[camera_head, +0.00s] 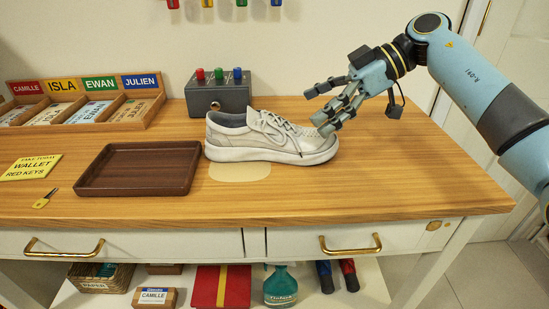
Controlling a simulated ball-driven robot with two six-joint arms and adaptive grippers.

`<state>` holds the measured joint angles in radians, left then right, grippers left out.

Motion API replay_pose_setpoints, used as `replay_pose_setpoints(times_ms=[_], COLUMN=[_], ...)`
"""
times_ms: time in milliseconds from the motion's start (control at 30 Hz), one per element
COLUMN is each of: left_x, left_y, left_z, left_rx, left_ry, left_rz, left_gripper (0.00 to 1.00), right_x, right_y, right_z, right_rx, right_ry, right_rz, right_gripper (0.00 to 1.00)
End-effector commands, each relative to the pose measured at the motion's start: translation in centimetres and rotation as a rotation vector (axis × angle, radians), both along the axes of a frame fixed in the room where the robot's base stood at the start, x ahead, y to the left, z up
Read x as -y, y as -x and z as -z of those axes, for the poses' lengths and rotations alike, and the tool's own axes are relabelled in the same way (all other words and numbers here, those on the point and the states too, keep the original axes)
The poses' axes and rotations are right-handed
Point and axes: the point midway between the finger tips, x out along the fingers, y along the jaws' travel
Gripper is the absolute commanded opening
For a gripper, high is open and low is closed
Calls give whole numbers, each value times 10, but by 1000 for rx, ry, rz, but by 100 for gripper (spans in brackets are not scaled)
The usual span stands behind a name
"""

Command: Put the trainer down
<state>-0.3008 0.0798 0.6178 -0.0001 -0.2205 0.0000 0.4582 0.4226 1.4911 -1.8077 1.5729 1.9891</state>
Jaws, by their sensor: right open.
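The trainer (270,143) is off-white with pale laces. It sits upright on the wooden tabletop (400,170), toe to the right, partly over a pale rounded patch (240,172). My right gripper (318,108) comes in from the right, with its fingers spread open at the toe end of the trainer. One finger is very close to the toe; I cannot tell whether it touches. My left gripper is not in view.
A brown tray (140,190) lies left of the trainer. A grey box with coloured buttons (218,94) stands behind it. A named wooden sorter (80,125), a yellow note (30,167) and a key (45,199) are farther left. The tabletop's right part is clear.

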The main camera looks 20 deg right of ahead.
Motion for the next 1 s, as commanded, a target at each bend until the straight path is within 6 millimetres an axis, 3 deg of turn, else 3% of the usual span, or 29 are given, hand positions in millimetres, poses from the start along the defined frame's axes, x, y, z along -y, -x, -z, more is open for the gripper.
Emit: replay_pose_setpoints(times_ms=[200, 700, 1000], left_x=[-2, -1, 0], left_y=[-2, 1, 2], left_z=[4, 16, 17], left_rx=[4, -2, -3], left_ry=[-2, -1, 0], left_rz=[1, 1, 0], left_gripper=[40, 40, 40], right_x=[-29, -76, -82], right_y=[-8, -22, -24], right_z=[19, 58, 61], right_rx=[1, 0, 1], right_ry=[-6, -6, -4], right_rz=[-2, 0, 0], right_gripper=[100, 100, 100])
